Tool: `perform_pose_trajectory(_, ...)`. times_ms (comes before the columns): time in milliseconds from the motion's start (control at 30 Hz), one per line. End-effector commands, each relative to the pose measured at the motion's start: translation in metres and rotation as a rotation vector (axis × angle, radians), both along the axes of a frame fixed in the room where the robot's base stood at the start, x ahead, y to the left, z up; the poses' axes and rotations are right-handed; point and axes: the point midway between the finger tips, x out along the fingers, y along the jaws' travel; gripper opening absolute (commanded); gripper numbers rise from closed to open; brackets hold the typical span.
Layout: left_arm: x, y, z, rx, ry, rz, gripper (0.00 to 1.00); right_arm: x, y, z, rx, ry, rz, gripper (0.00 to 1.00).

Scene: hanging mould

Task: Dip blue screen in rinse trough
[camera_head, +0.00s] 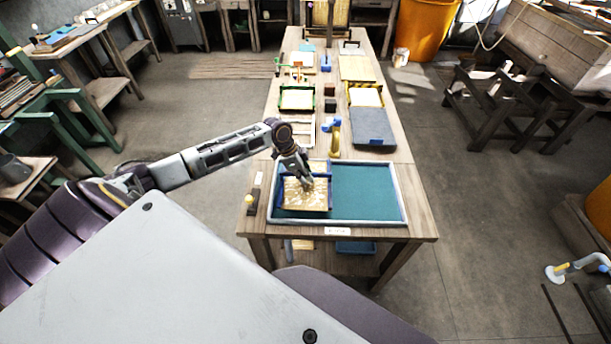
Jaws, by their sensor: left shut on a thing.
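The blue screen (305,197) is a blue-framed panel with a tan mesh face. It is over the left part of the rinse trough (366,194), a wide pale-rimmed tray with teal inside at the near end of the long table. My left gripper (306,181) is shut on the blue screen at its far side. The fingers hide part of the frame. I cannot tell whether the screen touches the water or is held just above it. My right gripper is not in view.
The long table (423,213) carries green-framed (297,98) and yellow-framed (366,96) screens, a grey slab (373,127) and a yellow-and-blue tool (333,137) beyond the trough. A small brush-like item (250,202) lies left of the trough. The floor (470,215) right of the table is clear.

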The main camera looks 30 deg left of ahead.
Motion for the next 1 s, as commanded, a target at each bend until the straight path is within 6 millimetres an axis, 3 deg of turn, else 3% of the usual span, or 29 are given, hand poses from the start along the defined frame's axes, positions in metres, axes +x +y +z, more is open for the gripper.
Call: perform_pose_trajectory(1000, 0.0, 0.0, -0.062, -0.001, 0.0, 0.0, 0.0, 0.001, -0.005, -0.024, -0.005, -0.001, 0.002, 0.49)
